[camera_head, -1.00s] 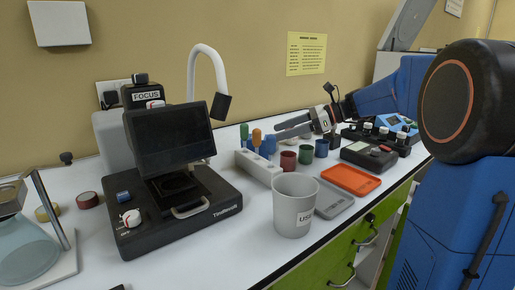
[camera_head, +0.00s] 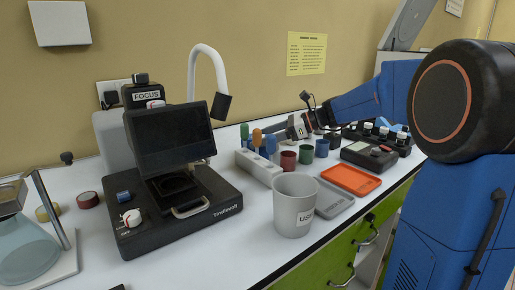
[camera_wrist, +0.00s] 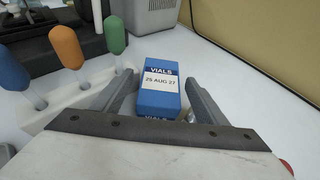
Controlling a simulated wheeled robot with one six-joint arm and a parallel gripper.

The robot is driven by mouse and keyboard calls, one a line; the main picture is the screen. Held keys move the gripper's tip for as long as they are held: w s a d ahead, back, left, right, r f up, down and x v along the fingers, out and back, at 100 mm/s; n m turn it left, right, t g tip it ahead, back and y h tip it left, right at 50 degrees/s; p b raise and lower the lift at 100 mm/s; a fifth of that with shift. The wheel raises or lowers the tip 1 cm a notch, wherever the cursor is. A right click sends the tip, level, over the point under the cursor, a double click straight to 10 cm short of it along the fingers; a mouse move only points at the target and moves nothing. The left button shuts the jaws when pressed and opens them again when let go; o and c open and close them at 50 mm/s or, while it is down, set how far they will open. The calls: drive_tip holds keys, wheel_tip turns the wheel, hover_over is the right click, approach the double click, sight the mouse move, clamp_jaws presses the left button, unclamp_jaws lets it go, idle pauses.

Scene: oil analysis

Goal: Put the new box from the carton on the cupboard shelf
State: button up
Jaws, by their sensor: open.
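A blue box (camera_wrist: 158,91) with a white label reading "VIALS 25 AUG 27" stands on the white bench in the wrist view. My gripper (camera_wrist: 159,80) is open, with one finger on each side of the box. A narrow gap shows at the left finger; contact on the right is unclear. In the head view my gripper (camera_head: 297,129) is low over the back of the bench, behind the coloured pots, and the box cannot be made out there.
A white holder with coloured-handled tools (camera_head: 259,166) stands left of my gripper. Red, green and blue pots (camera_head: 305,154), a grey cup (camera_head: 295,205) and an orange tray (camera_head: 350,179) stand in front. A microscope-like device (camera_head: 170,160) is left. Green drawers (camera_head: 345,245) are below the bench.

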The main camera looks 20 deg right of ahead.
drive_tip(key=c, duration=1.4)
drive_tip(key=shift+c, duration=0.2)
